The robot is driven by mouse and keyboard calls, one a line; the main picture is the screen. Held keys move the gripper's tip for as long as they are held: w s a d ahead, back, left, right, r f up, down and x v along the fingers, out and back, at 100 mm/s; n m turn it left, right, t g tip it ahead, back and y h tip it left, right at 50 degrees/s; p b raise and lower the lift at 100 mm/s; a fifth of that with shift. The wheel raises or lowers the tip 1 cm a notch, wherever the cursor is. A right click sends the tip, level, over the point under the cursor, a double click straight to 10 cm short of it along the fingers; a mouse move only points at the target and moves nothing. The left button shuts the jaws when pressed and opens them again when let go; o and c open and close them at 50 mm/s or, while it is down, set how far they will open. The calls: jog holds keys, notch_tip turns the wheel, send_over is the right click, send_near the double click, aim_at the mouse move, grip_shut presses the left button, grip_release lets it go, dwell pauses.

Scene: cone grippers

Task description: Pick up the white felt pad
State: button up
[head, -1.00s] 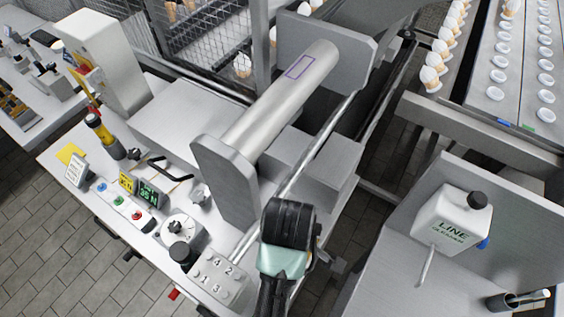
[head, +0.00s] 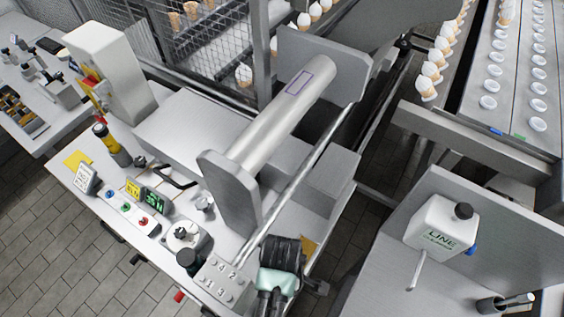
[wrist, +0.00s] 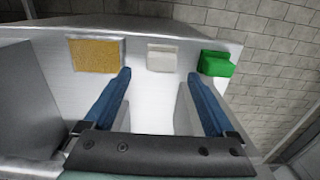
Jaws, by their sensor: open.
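The white felt pad (wrist: 162,58) is a small pale block on the light metal surface in the wrist view. It lies between a tan pad on its left and a green block on its right. My gripper (wrist: 159,73) is open, with its two blue fingers apart and nothing between their tips. The white pad lies just beyond the fingertips, roughly centred on the gap. In the head view my arm's black and pale green wrist hides that spot, and I cannot make out the white pad or the fingers there.
The tan pad (wrist: 97,55) also shows beside my wrist in the head view (head: 309,245). The green block (wrist: 216,64) lies near the surface's edge, with tiled floor beyond. A big metal roller (head: 282,115) and a slanted rod (head: 303,180) stand close to my arm.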

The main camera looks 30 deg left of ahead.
notch_tip(320, 180, down, 4)
jog(key=shift+s+d, duration=0.1)
jog(key=shift+d, duration=0.05)
grip_shut()
dwell(0.5)
